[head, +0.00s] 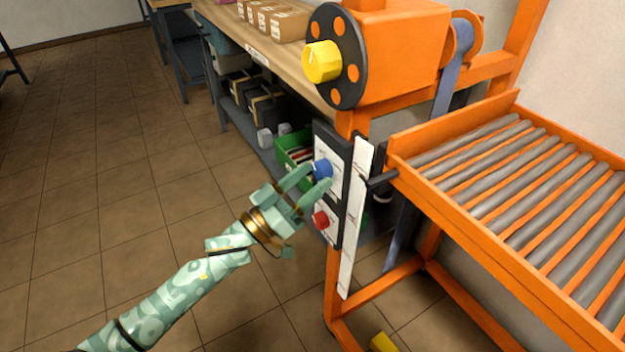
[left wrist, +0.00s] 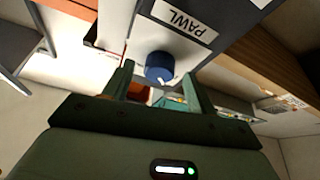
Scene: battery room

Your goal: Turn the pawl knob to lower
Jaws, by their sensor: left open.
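The blue pawl knob (head: 322,169) sits on a pale panel (head: 335,152) on the orange post. It also shows in the left wrist view (left wrist: 159,66), below a label reading PAWL (left wrist: 185,20). My left gripper (head: 308,179) is open, with its fingertips close to the blue knob. In the left wrist view its two fingers (left wrist: 160,80) stand to either side of the knob's lower part. I cannot tell whether they touch it. The words for the knob's positions are too small to read. My right gripper is not in view.
A red knob (head: 320,220) sits lower on the same panel. A yellow crank knob (head: 322,62) on a black disc (head: 347,40) is above. An orange roller tray (head: 480,245) stands at right. A bench (head: 225,22) with boxes is behind. Floor at left is clear.

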